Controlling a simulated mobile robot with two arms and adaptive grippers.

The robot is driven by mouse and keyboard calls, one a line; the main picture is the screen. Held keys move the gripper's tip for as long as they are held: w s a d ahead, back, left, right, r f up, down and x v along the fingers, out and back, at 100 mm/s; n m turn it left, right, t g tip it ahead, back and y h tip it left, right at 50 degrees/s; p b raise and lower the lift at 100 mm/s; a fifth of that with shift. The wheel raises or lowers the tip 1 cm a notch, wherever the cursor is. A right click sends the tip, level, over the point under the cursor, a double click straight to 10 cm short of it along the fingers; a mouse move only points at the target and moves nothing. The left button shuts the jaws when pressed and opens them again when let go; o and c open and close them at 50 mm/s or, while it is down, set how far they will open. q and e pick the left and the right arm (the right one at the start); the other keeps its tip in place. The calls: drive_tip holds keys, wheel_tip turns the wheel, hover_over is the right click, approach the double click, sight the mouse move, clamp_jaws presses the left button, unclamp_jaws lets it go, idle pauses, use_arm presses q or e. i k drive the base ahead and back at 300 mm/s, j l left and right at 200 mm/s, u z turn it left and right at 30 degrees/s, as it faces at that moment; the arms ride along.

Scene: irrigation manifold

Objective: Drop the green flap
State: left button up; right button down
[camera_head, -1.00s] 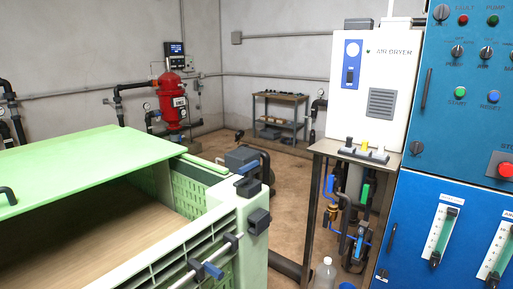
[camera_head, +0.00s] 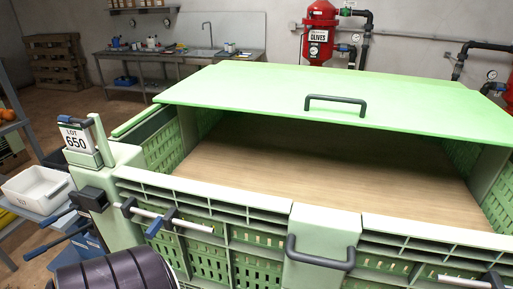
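The green flap (camera_head: 260,92) is a broad flat panel over the back part of a large green slatted crate (camera_head: 210,193). It stands raised, with its near edge well above the crate's front rim. A dark handle (camera_head: 337,100) sits near the middle of that edge. The crate's front is open beneath the flap, and a flat wood-coloured surface (camera_head: 300,170) shows inside. A second dark handle (camera_head: 320,262) is on the pale green centre block of the crate's front. What holds the flap up is hidden.
A post with a "LOT 650" sign (camera_head: 76,138) stands at the crate's left front corner. A white tub (camera_head: 36,188) is left of it. A sink bench (camera_head: 165,62) and a red "OLIVES" tank (camera_head: 318,35) are behind. Floor is free between crate and bench.

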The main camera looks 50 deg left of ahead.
sight(320, 248)
drive_tip(key=u, duration=1.15)
